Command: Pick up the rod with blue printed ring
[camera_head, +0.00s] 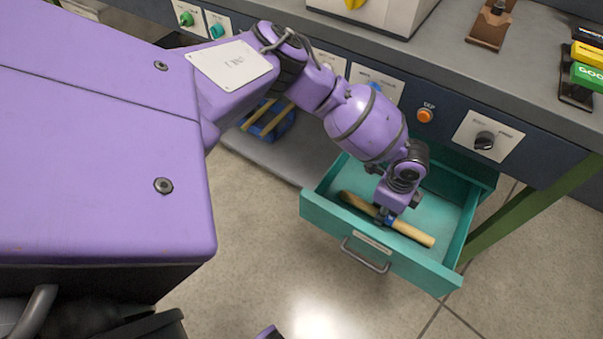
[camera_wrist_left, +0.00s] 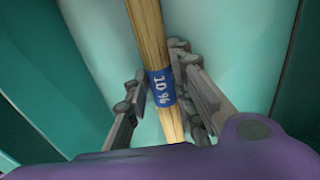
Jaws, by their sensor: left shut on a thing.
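The wooden rod (camera_head: 413,233) lies slantwise across the inside of the open teal drawer (camera_head: 330,215), pale at its right end and darker at its left. In the left wrist view the rod (camera_wrist_left: 149,38) runs between the fingers, and its blue printed ring (camera_wrist_left: 161,87) reads "10 %". My left gripper (camera_head: 386,215) reaches down into the drawer and is shut on the rod at the blue ring; its fingers (camera_wrist_left: 163,90) flank it in the left wrist view. I cannot tell whether the rod touches the drawer floor. My right gripper is out of view.
The drawer walls stand around the gripper, with a handle (camera_head: 366,254) in front. The grey bench top (camera_head: 440,70) and its control panel with an orange button (camera_head: 425,115) and black knob (camera_head: 484,140) are above. A blue bin (camera_head: 268,122) with rods sits on the lower shelf.

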